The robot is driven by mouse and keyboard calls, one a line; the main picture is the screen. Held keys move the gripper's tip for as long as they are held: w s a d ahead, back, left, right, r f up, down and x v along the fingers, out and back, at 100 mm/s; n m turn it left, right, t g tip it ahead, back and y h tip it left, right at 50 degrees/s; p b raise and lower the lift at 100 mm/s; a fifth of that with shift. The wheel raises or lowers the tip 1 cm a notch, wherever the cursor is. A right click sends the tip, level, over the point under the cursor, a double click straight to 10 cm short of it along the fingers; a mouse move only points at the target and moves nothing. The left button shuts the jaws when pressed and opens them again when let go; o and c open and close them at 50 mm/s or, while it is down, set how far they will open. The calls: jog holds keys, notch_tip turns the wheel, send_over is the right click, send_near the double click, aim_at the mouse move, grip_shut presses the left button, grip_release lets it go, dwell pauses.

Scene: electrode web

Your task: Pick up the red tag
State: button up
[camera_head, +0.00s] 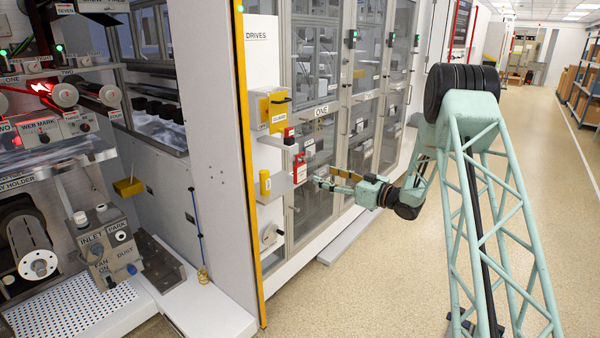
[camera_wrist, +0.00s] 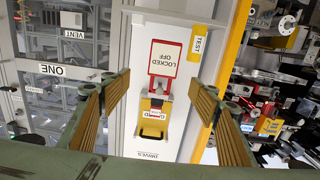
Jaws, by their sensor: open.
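The red tag (camera_head: 300,170) hangs on the white drives panel, below a small red-and-white piece (camera_head: 288,136). In the wrist view, which is turned upside down, the tag (camera_wrist: 153,67) has a red border and a white face reading "LOCKED OFF". My gripper (camera_head: 322,180) is just right of the tag in the head view. In the wrist view my gripper (camera_wrist: 160,84) has its two ribbed fingers spread wide, with empty space between them. The tag shows beyond the fingertips, roughly centred between them. I cannot tell the exact gap.
A yellow box (camera_head: 272,104) with a dark handle is above the tag on the panel. A yellow "TEST" piece (camera_head: 265,183) is to its left. Glazed cabinet doors (camera_head: 318,75) stand to the right. A yellow edge strip (camera_head: 246,170) bounds the panel. The aisle floor (camera_head: 400,270) is clear.

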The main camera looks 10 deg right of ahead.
aim_at(302, 170)
jog(key=shift+s+f+y, duration=0.2)
jog(key=shift+f+y, duration=0.1)
jog(key=shift+f, duration=0.15)
jog(key=shift+a, duration=0.1)
jog(key=shift+b+x, duration=0.6)
jog(key=shift+x, duration=3.65)
jog(key=shift+w+a, duration=0.1)
jog(key=shift+w, duration=0.05)
jog(key=shift+b+x, duration=0.65)
jog(key=shift+x, duration=1.8)
jog(key=c, duration=1)
